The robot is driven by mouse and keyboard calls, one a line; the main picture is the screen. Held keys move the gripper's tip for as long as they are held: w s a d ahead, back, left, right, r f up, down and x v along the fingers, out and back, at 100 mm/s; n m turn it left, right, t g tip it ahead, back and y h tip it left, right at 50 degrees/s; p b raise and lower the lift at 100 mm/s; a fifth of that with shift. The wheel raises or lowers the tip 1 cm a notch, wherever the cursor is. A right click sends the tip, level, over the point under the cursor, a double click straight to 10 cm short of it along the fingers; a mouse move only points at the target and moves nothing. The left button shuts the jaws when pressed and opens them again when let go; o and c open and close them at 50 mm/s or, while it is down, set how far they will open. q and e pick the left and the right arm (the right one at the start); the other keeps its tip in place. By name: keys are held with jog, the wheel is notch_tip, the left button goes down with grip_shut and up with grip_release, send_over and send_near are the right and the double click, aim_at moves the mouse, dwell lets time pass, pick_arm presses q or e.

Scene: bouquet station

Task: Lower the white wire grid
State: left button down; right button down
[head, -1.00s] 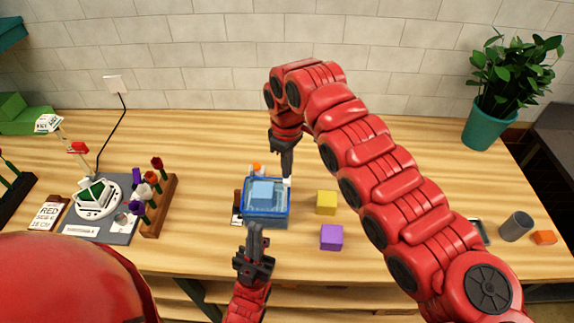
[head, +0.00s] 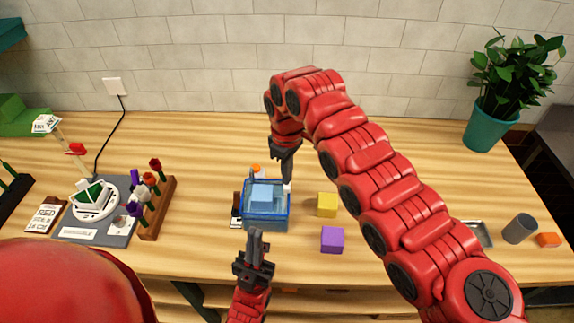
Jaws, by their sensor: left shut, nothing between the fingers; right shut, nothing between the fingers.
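A clear, blue-edged box (head: 252,219) stands at the middle of the table, with a light blue block (head: 264,193) showing in it. I cannot clearly make out a white wire grid; a small white piece shows at the box's back right corner, partly behind my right fingers. My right gripper (head: 287,180) is shut and empty, pointing down at that corner; I cannot tell whether it touches. My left gripper (head: 255,232) is shut and empty, just in front of the box's near side.
A yellow cube (head: 327,204) and a purple cube (head: 332,239) sit right of the box. A wooden flower rack (head: 160,207) stands left of it. A grey cylinder (head: 519,228), an orange block (head: 548,240) and a potted plant (head: 488,128) are at the right.

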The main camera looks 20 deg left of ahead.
jog(key=shift+f+b, duration=0.4)
jog(key=shift+f, duration=0.25)
jog(key=shift+r, duration=0.1)
jog(key=shift+r+p, duration=0.8)
jog(key=shift+r, duration=1.65)
